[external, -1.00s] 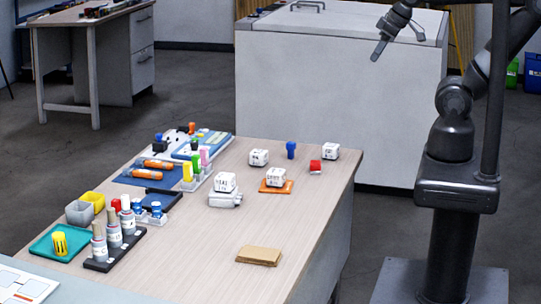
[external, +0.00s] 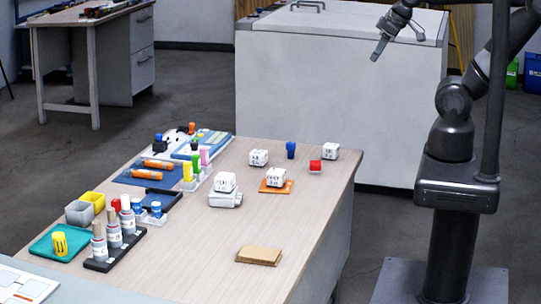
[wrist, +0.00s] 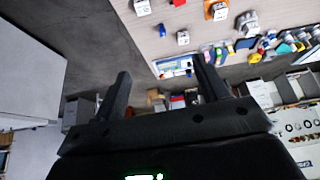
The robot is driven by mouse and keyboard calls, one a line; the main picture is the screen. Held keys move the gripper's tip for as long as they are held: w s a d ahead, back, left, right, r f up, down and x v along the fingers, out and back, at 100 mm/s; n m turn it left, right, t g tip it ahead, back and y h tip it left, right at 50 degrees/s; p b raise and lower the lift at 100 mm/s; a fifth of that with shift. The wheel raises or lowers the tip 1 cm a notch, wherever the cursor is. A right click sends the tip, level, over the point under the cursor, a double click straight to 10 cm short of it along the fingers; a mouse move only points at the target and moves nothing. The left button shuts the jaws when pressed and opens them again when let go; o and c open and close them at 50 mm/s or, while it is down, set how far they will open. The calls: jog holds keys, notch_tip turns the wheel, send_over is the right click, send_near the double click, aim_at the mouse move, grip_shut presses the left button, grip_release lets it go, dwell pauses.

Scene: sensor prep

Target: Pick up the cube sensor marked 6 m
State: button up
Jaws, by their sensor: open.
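Several white cubes with dark markings stand on the wooden table: one at the back middle (external: 259,157), one at the back right (external: 330,151), one on an orange pad (external: 276,176) and one on a white device (external: 225,182). The markings are too small to read, so I cannot tell which cube is marked 6 m. My gripper (external: 378,48) is raised beyond the table's right side, well away from the cubes. In the wrist view my gripper (wrist: 160,65) is open and empty, and white cubes (wrist: 183,37) show upside down beyond it.
A blue item (external: 291,149) and a red-topped item (external: 315,166) stand among the cubes. Bottles in a black rack (external: 113,246), a teal tray (external: 50,245) and marker pens crowd the left side. A brown pad (external: 259,256) lies at the front; the table around it is clear.

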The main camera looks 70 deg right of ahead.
jog(key=g, duration=0.5)
send_over(331, 145)
notch_tip(331, 145, down, 22)
jog(key=f, duration=0.1)
jog(key=shift+w+f+m+g, duration=0.15)
jog(key=shift+f+m+g, duration=0.15)
jog(key=shift+f+m, duration=0.15)
notch_tip(331, 145, down, 5)
jog(key=shift+r, duration=0.1)
jog(key=shift+s+a+f, duration=0.1)
jog(key=shift+f, duration=1.3)
jog(key=shift+s+a+f, duration=0.1)
jog(key=shift+f, duration=1.3)
jog(key=shift+c, duration=0.6)
jog(key=c, duration=1)
jog(key=shift+o, duration=0.2)
jog(key=shift+r, duration=0.1)
